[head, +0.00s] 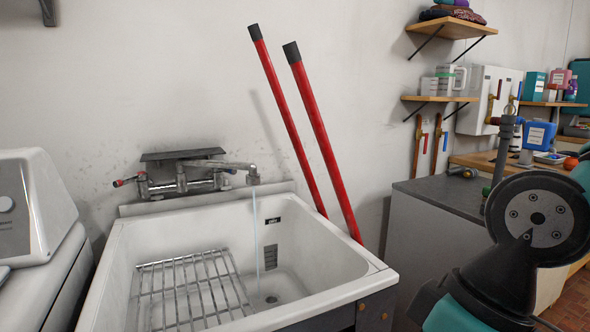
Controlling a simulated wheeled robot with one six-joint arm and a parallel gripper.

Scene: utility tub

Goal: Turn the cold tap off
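A wall-mounted metal tap (190,183) sits at the back of a white utility tub (330,272). Its spout (225,165) reaches right, and a thin stream of water (257,235) runs from it into the tub. A handle with a red tip (119,183) is at the tap's left end. A small blue-marked part, apparently the cold handle (229,171), is at the right end, partly hidden by the spout. How far it is turned cannot be told. My gripper is not in view; only links of my arm show at the lower right, well away from the tap.
A metal rack (190,287) lies in the tub. Two red handles (322,130) lean against the wall right of the tap. A white machine (30,210) stands left of the tub. A grey cabinet (445,195) and cluttered shelves are at the right.

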